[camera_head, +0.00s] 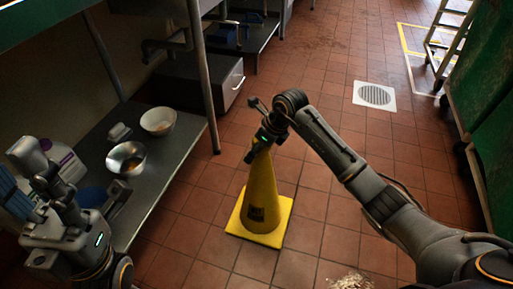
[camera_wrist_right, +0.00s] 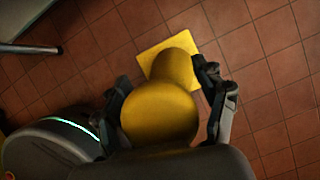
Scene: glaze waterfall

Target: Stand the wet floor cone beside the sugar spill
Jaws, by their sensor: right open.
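The yellow wet floor cone (camera_head: 262,190) stands upright on its square base on the red tiles, with a dark label on its side. The sugar spill (camera_head: 350,282) is a pale grainy patch at the bottom edge, to the right of the cone and nearer me. My right gripper (camera_head: 258,143) is at the cone's top. In the right wrist view the open fingers (camera_wrist_right: 168,95) lie on either side of the yellow cone (camera_wrist_right: 160,112); contact cannot be told. My left gripper (camera_head: 38,165) is at the lower left over the counter; its fingers are unclear.
A steel counter (camera_head: 165,160) with two bowls (camera_head: 126,158) (camera_head: 158,121) stands at left. A floor drain (camera_head: 374,95) lies beyond the cone. A green cart (camera_head: 495,130) and a rack (camera_head: 450,40) stand at right. The tiles between are mostly free.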

